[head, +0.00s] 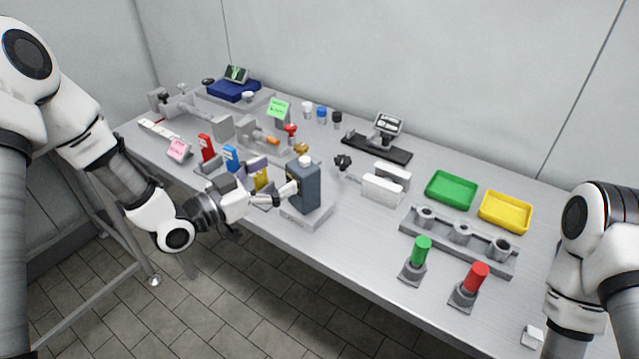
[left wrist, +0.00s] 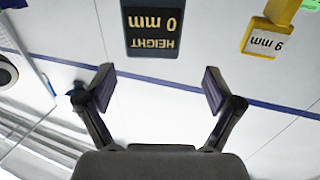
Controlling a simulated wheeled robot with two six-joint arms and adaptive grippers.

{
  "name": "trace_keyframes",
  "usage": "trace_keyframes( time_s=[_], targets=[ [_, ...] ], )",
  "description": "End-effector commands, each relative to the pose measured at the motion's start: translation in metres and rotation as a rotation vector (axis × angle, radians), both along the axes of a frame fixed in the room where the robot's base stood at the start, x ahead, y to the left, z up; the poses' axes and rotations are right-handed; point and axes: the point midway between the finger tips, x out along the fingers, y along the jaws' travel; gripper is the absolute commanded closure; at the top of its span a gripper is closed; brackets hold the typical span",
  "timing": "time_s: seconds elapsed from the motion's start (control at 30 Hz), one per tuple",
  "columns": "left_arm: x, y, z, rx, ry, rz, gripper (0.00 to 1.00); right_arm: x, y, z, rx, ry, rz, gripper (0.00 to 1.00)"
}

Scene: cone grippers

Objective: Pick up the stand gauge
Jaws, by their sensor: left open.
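A dark blue-grey upright gauge body (head: 305,187) with a white cap stands on a grey base near the table's front edge; I take it for the stand gauge. My left gripper (head: 294,188) is beside it on its left, with its fingers pointing at it. In the left wrist view, my left gripper (left wrist: 160,92) is open, with nothing between its two pads. Beyond the pads is a dark face (left wrist: 154,28) with an upside-down "HEIGHT 0 mm" label, cut off by the top edge. My right gripper is not in view.
Red (head: 206,148) and blue (head: 231,158) blocks stand further left. Green (head: 451,189) and yellow (head: 505,212) trays are at right.

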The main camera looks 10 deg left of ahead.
Motion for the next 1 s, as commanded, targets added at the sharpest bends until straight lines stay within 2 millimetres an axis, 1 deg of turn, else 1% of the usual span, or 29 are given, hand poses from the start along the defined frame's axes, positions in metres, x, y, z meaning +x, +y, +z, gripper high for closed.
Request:
trace_keyframes(
  time_s=[0.03, 0.17, 0.23, 0.3, 0.4, 0.5, 0.67, 0.77, 0.8, 0.87, 0.9, 0.93, 1.0],
  targets=[
    [0.004, -0.006, 0.000, 0.006, 0.003, -0.005, 0.08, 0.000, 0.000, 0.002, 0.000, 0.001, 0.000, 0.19],
    [0.014, -0.015, -0.001, 0.005, 0.006, -0.005, 0.08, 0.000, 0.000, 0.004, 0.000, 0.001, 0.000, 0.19],
    [0.020, -0.023, -0.001, 0.007, 0.006, -0.007, 0.08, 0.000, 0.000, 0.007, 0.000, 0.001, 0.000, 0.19],
    [0.029, -0.032, -0.002, 0.007, 0.008, -0.007, 0.08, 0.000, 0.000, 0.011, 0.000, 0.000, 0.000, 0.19],
    [0.043, -0.042, -0.003, 0.006, 0.007, -0.005, 0.08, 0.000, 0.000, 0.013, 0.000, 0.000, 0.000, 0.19],
    [0.048, -0.045, -0.004, 0.003, 0.009, -0.003, 0.08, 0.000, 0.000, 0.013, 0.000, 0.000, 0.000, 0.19],
    [0.048, -0.045, -0.004, 0.002, 0.010, -0.001, 0.08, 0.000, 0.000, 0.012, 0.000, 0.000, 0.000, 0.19],
    [0.048, -0.045, -0.004, 0.002, 0.010, -0.001, 0.40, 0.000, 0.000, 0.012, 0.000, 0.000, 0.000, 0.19],
    [0.048, -0.045, -0.004, 0.002, 0.010, -0.001, 0.54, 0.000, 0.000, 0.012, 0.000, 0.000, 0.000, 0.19],
    [0.048, -0.045, -0.004, 0.002, 0.010, -0.001, 0.76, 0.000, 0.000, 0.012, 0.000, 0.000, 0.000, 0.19],
    [0.048, -0.045, -0.004, 0.003, 0.010, -0.001, 0.90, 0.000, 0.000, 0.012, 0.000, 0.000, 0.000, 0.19],
    [0.048, -0.045, -0.004, 0.003, 0.010, -0.001, 1.00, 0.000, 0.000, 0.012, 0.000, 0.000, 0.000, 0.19],
    [0.048, -0.045, -0.004, 0.002, 0.010, -0.001, 1.00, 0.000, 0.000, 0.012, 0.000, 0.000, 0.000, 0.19]
  ],
)
